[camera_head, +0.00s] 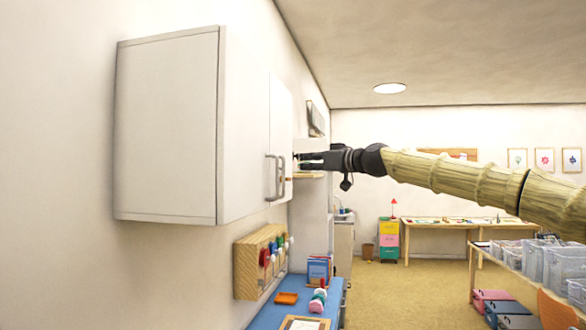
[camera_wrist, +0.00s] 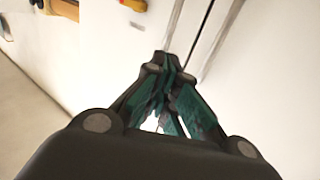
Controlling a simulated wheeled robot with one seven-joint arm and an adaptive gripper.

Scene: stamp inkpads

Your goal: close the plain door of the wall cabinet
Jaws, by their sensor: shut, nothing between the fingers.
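The white wall cabinet (camera_head: 166,125) hangs at the left in the head view, its front seen at a steep angle. Its near door (camera_head: 243,125) and far door (camera_head: 280,125) look about flush, though I cannot tell whether a small gap remains. Both look plain white. Two grey bar handles (camera_head: 274,178) stand side by side at the seam. My gripper (camera_head: 299,160) is shut and empty, just in front of the far door. In the wrist view its fingertips (camera_wrist: 165,68) are close to the white door surface, beside the grey bars (camera_wrist: 219,40). I cannot tell whether they touch.
Below the cabinet are a wooden rack (camera_head: 246,267) with colored knobs and a blue counter (camera_head: 258,315). A small wooden shelf (camera_head: 306,176) shows behind my gripper. Clear bins (camera_head: 551,262) stand on a table at the right. The floor (camera_head: 405,297) between is open.

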